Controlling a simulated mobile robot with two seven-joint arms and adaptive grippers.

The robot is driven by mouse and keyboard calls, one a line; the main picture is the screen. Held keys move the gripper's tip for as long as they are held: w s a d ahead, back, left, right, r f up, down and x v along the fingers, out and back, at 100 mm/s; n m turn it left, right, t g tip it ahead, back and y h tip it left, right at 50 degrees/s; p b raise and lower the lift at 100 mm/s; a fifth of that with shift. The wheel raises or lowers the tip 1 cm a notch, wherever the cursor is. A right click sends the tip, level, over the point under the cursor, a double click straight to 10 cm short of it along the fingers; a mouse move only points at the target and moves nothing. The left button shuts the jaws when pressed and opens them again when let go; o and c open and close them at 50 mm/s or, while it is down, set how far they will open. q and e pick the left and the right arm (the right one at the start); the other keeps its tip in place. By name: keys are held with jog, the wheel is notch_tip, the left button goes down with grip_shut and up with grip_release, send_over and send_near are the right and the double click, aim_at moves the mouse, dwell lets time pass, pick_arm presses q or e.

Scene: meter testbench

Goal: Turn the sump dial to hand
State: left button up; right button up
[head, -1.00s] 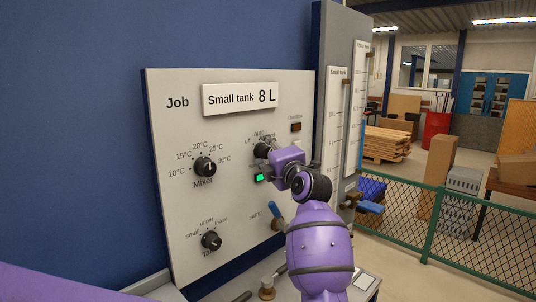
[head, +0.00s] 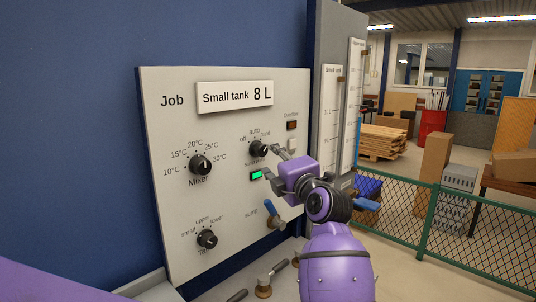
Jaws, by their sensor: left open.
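The sump dial (head: 258,149) is a black round knob on the pale panel, under the labels off, auto and a third that reads like hand. Its pointer is too small to read surely, though a light mark shows on its right side. My left gripper (head: 269,164) is open and empty, just right of and below the dial. Its upper finger is close to the dial's right edge in the picture; I cannot tell whether they touch. A lit green lamp (head: 256,175) sits below the dial. My right gripper is not in view.
The panel (head: 225,200) also carries a mixer dial (head: 201,165), a tank dial (head: 207,239), a dark overflow lamp (head: 292,125) and a blue-handled sump valve (head: 274,219). Level gauges (head: 332,120) stand to the right. A green mesh fence (head: 470,230) is beyond.

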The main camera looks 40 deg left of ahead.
pick_arm(q)
jog(key=shift+v, duration=2.2)
